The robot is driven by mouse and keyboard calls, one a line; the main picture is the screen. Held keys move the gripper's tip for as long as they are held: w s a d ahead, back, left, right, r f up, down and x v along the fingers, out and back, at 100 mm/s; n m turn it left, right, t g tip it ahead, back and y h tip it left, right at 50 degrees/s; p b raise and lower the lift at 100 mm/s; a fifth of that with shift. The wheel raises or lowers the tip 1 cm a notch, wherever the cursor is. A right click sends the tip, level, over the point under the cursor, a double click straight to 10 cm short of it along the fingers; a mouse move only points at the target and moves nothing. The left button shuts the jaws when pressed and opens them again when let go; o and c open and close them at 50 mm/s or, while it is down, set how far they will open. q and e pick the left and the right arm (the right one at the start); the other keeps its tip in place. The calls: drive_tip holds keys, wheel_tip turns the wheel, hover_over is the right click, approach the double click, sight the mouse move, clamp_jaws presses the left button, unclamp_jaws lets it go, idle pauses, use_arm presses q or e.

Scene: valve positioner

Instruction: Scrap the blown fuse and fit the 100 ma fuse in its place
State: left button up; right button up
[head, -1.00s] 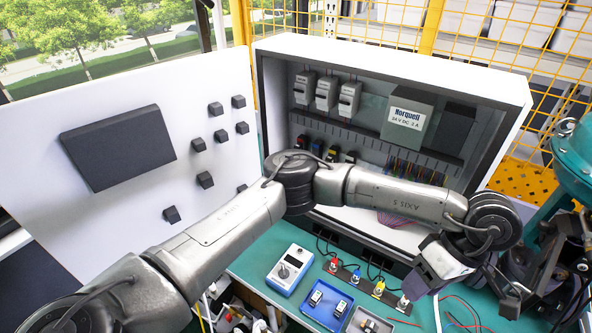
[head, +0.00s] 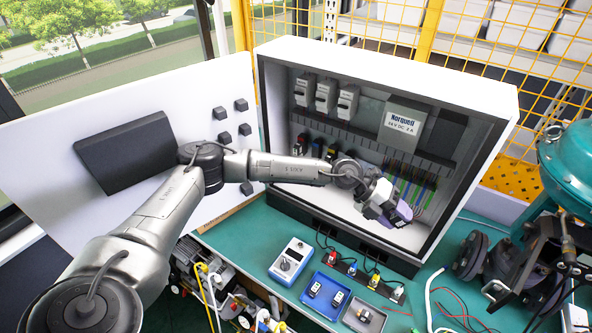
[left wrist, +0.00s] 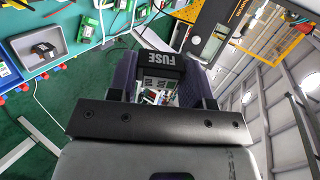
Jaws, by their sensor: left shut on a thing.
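My left gripper (head: 385,212) is in front of the open cabinet's lower right inside, above the bench. In the left wrist view its two dark fingers (left wrist: 158,72) are shut on a black block marked FUSE (left wrist: 157,57); the block's rating cannot be read. A blue tray (head: 318,310) on the bench holds two small dark blocks with pale labels (head: 315,290). A grey tray (head: 352,324) beside it holds one small dark block (head: 364,315), also seen in the left wrist view (left wrist: 43,51). Which is the 100 mA fuse cannot be read. My right gripper is not in view.
The cabinet (head: 508,100) holds a row of coloured terminals (head: 317,148), partly hidden by my arm, and a power supply (head: 403,124). A teal valve (head: 570,170) stands at right.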

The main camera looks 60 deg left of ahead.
use_arm(q)
drive_tip(key=shift+a+n+t+y, duration=0.6)
drive_tip(key=shift+a+n+t, duration=0.75)
drive_tip(key=shift+a, duration=0.25)
drive_tip(key=n+t+y+p, duration=0.65)
drive_tip(key=n+y, duration=0.75)
drive_tip(key=y, duration=0.3)
approach(315, 153)
drive_tip(key=shift+b+x, duration=1.9)
drive_tip(key=shift+x, duration=0.6)
drive_tip(key=shift+w+a, duration=0.2)
drive_tip(key=shift+w, duration=0.15)
drive_tip(key=shift+w+a+b, duration=0.1)
drive_tip(key=shift+b, duration=0.4)
